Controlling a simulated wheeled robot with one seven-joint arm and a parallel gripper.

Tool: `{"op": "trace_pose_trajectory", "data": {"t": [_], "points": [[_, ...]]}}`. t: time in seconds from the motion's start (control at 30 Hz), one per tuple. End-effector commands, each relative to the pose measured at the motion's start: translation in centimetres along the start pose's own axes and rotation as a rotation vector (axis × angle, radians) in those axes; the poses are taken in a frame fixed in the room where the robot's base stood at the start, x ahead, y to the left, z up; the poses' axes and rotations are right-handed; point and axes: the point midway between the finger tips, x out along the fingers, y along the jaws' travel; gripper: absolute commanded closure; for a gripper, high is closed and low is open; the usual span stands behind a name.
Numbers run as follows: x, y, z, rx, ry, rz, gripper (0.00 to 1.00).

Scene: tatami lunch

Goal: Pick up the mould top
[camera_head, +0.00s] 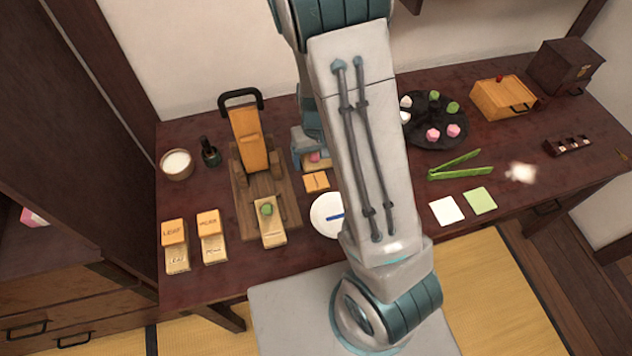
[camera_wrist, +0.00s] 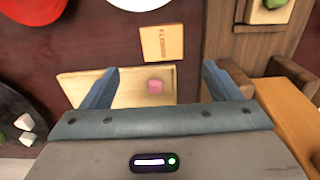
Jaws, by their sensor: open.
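The small square wooden block (camera_head: 316,181), which looks like a mould top, lies flat on the table near a pale wooden mould base. In the wrist view this block (camera_wrist: 162,42) has a mark on its face and sits just beyond the base (camera_wrist: 130,88). A pink sweet (camera_wrist: 155,86) sits on the base; it also shows in the head view (camera_head: 314,157). My gripper (camera_wrist: 162,82) is open and empty, its fingers on either side of the pink sweet in the wrist view. In the head view my arm partly hides it.
Mould tops marked with letters (camera_head: 174,232) (camera_head: 209,223) lie on bases at left. A wooden press (camera_head: 249,141) stands left of my gripper. A white plate (camera_head: 322,203), a dark round tray (camera_head: 424,108) of sweets and green tongs (camera_head: 455,174) are nearby.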

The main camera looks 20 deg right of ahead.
Motion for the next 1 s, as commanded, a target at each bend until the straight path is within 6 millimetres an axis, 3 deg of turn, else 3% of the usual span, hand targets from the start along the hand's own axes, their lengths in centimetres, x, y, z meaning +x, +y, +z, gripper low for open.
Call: {"op": "trace_pose_trajectory", "data": {"t": [0.1, 0.43, 0.7, 1.0], "points": [[2.2, 0.0, 0.1, 0.002, -0.004, 0.0, 0.16], [4.5, -0.1, 0.2, 0.001, -0.003, 0.0, 0.16], [8.1, -0.3, 0.3, 0.001, -0.004, 0.0, 0.16], [8.9, -0.4, 0.2, -0.001, 0.0, -0.001, 0.16]]}}
